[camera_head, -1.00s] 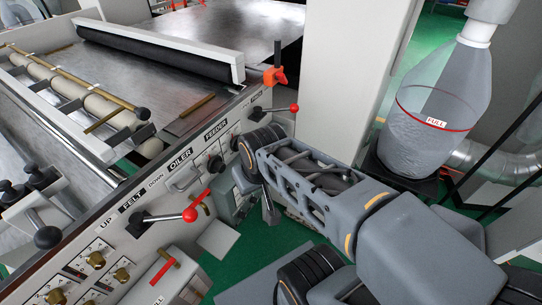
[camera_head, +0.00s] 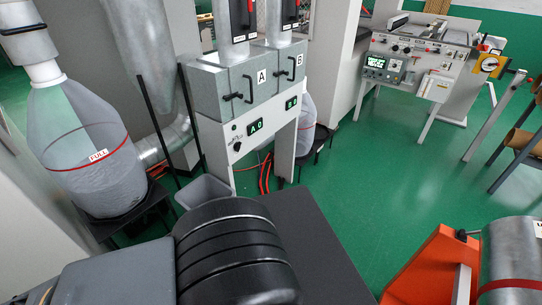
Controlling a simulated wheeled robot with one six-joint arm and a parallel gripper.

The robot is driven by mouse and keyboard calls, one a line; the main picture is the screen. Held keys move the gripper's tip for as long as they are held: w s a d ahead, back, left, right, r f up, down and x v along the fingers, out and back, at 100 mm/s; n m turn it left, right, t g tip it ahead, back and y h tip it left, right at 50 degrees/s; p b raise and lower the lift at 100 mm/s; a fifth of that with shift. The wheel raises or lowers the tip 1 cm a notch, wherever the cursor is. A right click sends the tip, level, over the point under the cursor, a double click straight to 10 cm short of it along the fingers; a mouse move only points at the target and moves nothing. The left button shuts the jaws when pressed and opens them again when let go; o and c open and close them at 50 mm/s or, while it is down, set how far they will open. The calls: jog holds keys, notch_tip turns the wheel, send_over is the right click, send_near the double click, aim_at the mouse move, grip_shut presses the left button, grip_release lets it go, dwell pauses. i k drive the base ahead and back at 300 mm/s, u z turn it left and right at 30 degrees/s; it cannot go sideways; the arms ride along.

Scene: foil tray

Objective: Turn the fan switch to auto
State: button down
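I cannot make out with certainty which control is the fan switch. A white control panel (camera_head: 251,150) stands below the grey filter boxes marked A (camera_head: 250,85) and B (camera_head: 290,72). It has a green-lit display (camera_head: 255,127), a second small display (camera_head: 291,103) and a small dark knob (camera_head: 237,146) at its left. Any lettering near the knob is too small to read, so its setting cannot be told. My gripper is out of view. Only thick links of my arm fill the bottom of the picture, well in front of the panel.
A clear collection bag marked FULL (camera_head: 98,157) stands on a black stand at left. A grey bin (camera_head: 203,190) sits before the panel. A machine with a console (camera_head: 385,67) stands at the back right. An orange stand with a metal roll (camera_head: 510,262) is at lower right. Green floor (camera_head: 390,170) is open between.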

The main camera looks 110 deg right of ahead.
aim_at(237, 146)
jog(key=z, duration=3.3)
jog(key=i, duration=0.95)
